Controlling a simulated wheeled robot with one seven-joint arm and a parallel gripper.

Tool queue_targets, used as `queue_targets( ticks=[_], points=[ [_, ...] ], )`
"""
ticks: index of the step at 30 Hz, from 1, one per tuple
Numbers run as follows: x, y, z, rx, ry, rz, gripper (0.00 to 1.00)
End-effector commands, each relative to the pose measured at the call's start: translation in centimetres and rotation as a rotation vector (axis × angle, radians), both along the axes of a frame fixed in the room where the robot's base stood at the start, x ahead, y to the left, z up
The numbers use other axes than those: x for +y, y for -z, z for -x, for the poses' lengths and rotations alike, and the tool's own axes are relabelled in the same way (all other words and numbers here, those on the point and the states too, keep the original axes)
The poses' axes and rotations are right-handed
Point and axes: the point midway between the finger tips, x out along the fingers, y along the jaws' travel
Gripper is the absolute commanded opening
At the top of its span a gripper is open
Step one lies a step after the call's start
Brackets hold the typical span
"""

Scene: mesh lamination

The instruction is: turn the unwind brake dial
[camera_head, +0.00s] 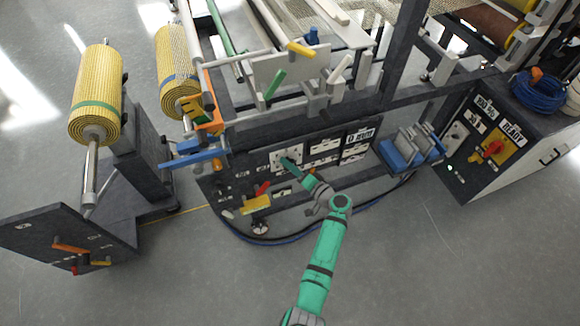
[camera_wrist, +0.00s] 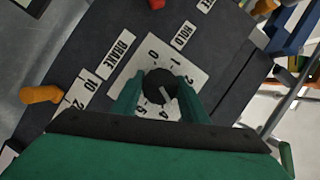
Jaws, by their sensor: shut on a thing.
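The brake dial (camera_wrist: 156,84) is a round dark knob with a pale pointer mark, on a white numbered plate (camera_wrist: 146,66) beside a BRAKE label. The mark points to the lower right in the wrist view. My gripper (camera_wrist: 160,92) has its green fingers on either side of the knob and is shut on it. The fingers and palm hide part of the plate and its numbers. In the head view my gripper (camera_head: 287,162) reaches the white dial plate (camera_head: 276,158) on the dark machine panel; the knob itself is too small and covered to make out there.
An orange handle (camera_wrist: 40,94) and a red knob (camera_wrist: 157,3) are near the dial. A yellow lever block (camera_head: 257,203) sits lower left on the panel. Blue clamps (camera_head: 397,155) stand to the right. Yellow mesh rolls (camera_head: 97,95) stand at left. The floor in front is clear.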

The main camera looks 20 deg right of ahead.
Motion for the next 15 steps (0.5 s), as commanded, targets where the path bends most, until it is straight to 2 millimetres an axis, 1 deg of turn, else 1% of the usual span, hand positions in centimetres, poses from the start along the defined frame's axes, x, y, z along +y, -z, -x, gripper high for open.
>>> queue_targets(
  ticks=[2, 3, 4, 5, 15],
  points=[
    [0.0, 0.05, 0.02, 0.001, 0.0, 0.0, 0.17],
    [0.01, 0.05, 0.02, 0.001, 0.0, 0.0, 0.49],
    [0.01, 0.05, 0.02, 0.001, 0.0, 0.0, 0.56],
    [0.01, 0.05, 0.02, 0.001, 0.0, 0.0, 0.58],
    [-0.14, 0.0, 0.29, 0.0, 0.001, 0.001, 0.58]
  ],
)
